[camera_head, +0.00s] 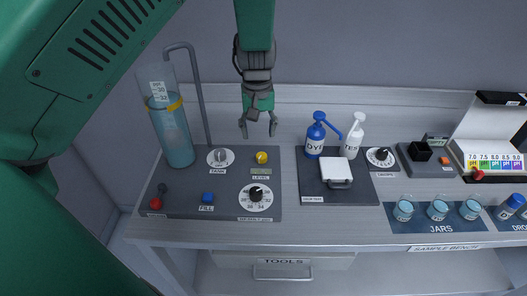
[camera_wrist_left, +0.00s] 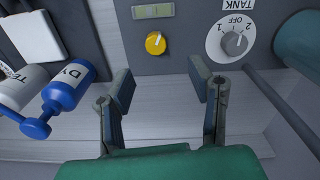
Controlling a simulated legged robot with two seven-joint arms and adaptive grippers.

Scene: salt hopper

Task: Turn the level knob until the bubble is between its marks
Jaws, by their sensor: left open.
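The level knob (camera_head: 262,157) is a small yellow knob on the grey panel, above a small greenish level window (camera_head: 261,171) labelled LEVEL. The knob also shows in the left wrist view (camera_wrist_left: 155,43), with a pale pointer line, and the level window (camera_wrist_left: 152,11) is at the top edge there. The bubble and its marks are too small to make out. My left gripper (camera_head: 258,128) is open and empty, above and behind the knob in the head view. In the left wrist view its fingers (camera_wrist_left: 162,90) are spread, with the knob beyond them. My right gripper is not in view.
The tank dial (camera_head: 220,157) is just left of the knob, with the tall water cylinder (camera_head: 174,130) and bent pipe (camera_head: 198,90) further left. A black dial (camera_head: 257,194) and blue FILL button (camera_head: 207,197) are in front. The DYE bottle (camera_head: 315,140) stands to the right.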

